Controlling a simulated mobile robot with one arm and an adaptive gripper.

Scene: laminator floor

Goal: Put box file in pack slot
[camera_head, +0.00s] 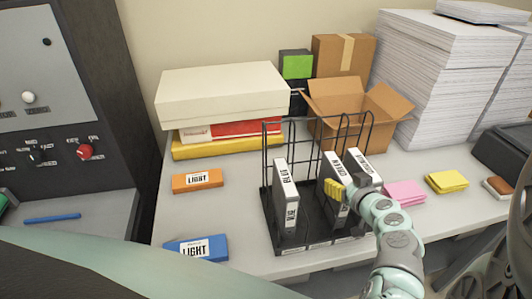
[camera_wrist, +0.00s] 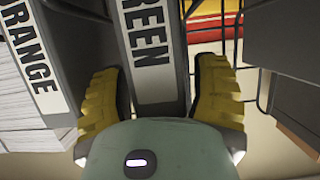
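A black wire rack (camera_head: 268,185) stands on the table and holds several dark box files with white labels. One file (camera_head: 286,195) stands alone at the left. The green-labelled box file (camera_head: 333,168) stands upright in the middle right; it also shows in the wrist view (camera_wrist: 150,50). The orange-labelled file (camera_wrist: 35,55) is beside it and shows at the rack's right (camera_head: 363,163). My gripper (camera_head: 335,190) has its yellow fingers on both sides of the green file, close against it. The file's base is partly hidden.
A large white box (camera_head: 220,92) on red and yellow packs is behind left. An open carton (camera_head: 355,110) and paper stacks (camera_head: 440,75) stand behind right. Orange (camera_head: 197,181) and blue (camera_head: 196,248) boxes lie left of the rack; pink pads (camera_head: 405,193) lie right.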

